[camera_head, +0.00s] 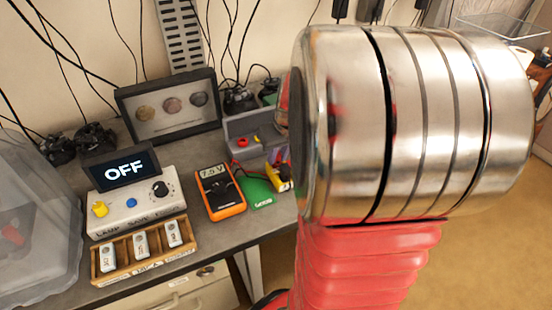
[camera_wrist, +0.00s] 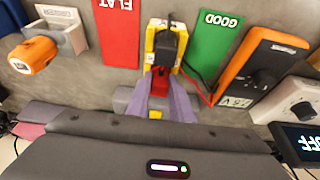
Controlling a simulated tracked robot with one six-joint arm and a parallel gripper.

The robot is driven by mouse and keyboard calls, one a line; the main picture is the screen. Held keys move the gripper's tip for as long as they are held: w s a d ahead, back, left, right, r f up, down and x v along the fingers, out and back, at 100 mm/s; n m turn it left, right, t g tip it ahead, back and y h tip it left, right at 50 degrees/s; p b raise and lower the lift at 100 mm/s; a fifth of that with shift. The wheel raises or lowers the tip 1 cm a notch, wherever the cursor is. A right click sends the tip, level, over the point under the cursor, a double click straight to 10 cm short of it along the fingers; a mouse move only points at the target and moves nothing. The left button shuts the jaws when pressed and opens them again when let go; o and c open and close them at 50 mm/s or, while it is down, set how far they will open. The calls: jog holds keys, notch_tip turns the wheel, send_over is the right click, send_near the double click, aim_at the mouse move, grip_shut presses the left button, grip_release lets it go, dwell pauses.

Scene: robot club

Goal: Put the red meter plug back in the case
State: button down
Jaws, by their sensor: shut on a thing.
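In the wrist view my gripper (camera_wrist: 160,82) reaches down with its two purple-grey fingers close together, shut on the red plug (camera_wrist: 160,87), which is largely hidden between them. The plug is right beside a yellow-and-black block (camera_wrist: 151,45); I cannot tell if they touch. A grey case (camera_wrist: 124,100) is under and beside the fingers, partly covered by my gripper. In the head view the grey case (camera_head: 238,127) stands at the back of the bench, with red and yellow pieces at it. The orange meter (camera_head: 214,190) reads about 7.5 V.
A green GOOD card (camera_wrist: 215,45) and red FLAT card (camera_wrist: 118,35) flank the block. An orange tool sits by a grey holder (camera_wrist: 70,35). A box with an OFF display (camera_head: 125,172), a wooden tray (camera_head: 145,262) and a framed display (camera_head: 170,105) crowd the bench.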

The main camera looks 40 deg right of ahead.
jog(key=shift+r, duration=1.05)
dwell(0.7)
jog(key=shift+r, duration=1.6)
jog(key=c, duration=2.1)
grip_release()
jog(key=c, duration=0.4)
